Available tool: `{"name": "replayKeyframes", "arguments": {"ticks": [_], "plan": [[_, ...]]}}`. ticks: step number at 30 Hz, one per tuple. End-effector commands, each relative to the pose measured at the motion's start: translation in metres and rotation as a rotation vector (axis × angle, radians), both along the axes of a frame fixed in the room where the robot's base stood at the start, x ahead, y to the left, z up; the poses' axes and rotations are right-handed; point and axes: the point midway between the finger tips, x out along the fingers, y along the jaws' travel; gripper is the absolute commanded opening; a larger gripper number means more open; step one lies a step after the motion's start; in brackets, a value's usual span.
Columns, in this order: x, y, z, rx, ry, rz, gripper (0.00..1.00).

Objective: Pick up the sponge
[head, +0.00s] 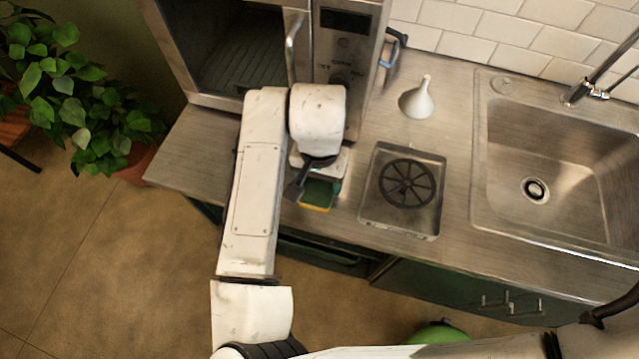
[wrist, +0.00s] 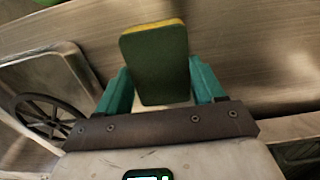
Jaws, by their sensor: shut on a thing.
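The sponge (wrist: 156,66) is dark green with a yellow layer along one edge. In the wrist view it stands out between the two teal fingers of my gripper (wrist: 160,85), which is shut on it. In the head view the sponge (head: 318,194) shows its green face and yellow front edge near the counter's front edge, below the microwave. My gripper (head: 322,172) is over it there, partly hidden by my own wrist. I cannot tell whether the sponge touches the counter.
A microwave (head: 345,75) stands behind my arm. A recessed tray with a round black grate (head: 407,183) lies right of the gripper, with a white funnel (head: 417,100) behind it. The sink (head: 560,180) is further right. A potted plant (head: 75,95) stands at left.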

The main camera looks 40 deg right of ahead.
Motion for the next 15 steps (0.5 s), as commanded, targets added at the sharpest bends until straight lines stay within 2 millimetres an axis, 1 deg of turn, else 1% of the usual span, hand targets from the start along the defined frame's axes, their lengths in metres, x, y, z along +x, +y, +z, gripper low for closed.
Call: {"name": "replayKeyframes", "arguments": {"ticks": [1, 3, 11, 15], "plan": [[0.0001, 0.0001, 0.0001, 0.000, 0.000, 0.000, 0.46], [0.0001, 0.0001, 0.0001, 0.000, 0.000, 0.000, 0.40], [0.0001, 0.0001, 0.0010, 0.000, 0.000, 0.000, 0.40], [0.0008, 0.0001, 0.0074, 0.000, -0.003, 0.000, 0.40]]}}
